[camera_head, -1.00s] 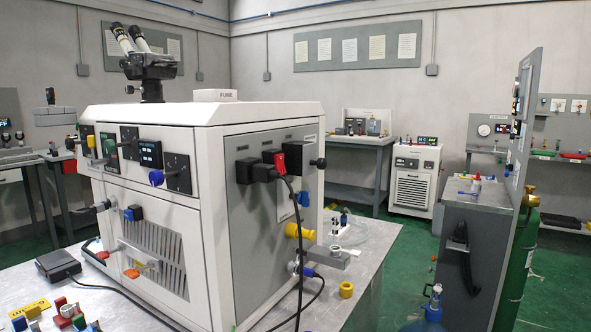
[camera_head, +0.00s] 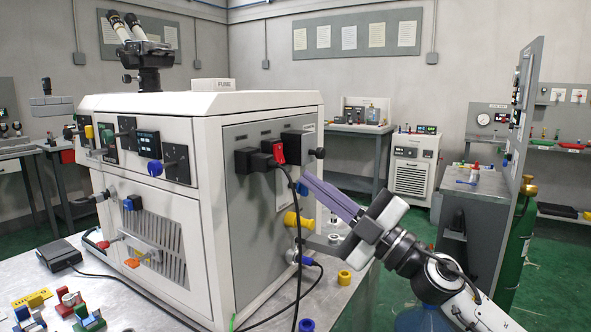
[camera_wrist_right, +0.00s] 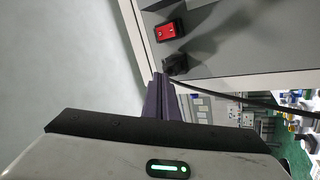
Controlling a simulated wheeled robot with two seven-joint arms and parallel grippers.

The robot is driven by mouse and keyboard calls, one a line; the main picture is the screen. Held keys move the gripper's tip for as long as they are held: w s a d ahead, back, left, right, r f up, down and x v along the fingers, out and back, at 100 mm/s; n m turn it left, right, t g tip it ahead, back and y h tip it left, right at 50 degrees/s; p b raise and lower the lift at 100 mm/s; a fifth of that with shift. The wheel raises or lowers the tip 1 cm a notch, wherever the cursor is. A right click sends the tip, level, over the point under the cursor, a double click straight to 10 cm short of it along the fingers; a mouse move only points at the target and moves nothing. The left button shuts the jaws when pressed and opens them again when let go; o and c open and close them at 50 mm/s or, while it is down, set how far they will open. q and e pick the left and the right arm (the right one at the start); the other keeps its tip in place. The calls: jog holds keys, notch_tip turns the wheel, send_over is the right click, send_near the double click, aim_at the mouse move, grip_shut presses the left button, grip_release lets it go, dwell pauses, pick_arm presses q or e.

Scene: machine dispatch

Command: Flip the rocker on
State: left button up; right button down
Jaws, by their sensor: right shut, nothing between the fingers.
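The red rocker (camera_head: 279,153) is on the grey side panel of the white machine (camera_head: 268,110), beside black plugs. In the right wrist view the rocker (camera_wrist_right: 169,30) is red in a black frame, beyond the fingertips. My right gripper (camera_head: 304,182) is shut and empty, its purple fingers pointing up and left toward the panel. Its tips appear below and right of the rocker, apart from it. The fingers also show in the right wrist view (camera_wrist_right: 159,85).
Black plugs (camera_head: 262,166) with a hanging cable are beside the rocker. A yellow knob (camera_head: 292,219) sticks out lower on the panel. A yellow ring (camera_head: 344,277) lies on the metal table, and several coloured pieces are at the front left.

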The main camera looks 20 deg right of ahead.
aim_at(281, 161)
jog(key=d+r+n+g+h, duration=0.2)
jog(key=d+n+g, duration=0.4)
jog(key=d, duration=0.3)
jog(key=shift+w+r+n+g, duration=0.3)
jog(key=shift+r, duration=0.6)
pick_arm(q)
jog(key=shift+r, duration=0.1)
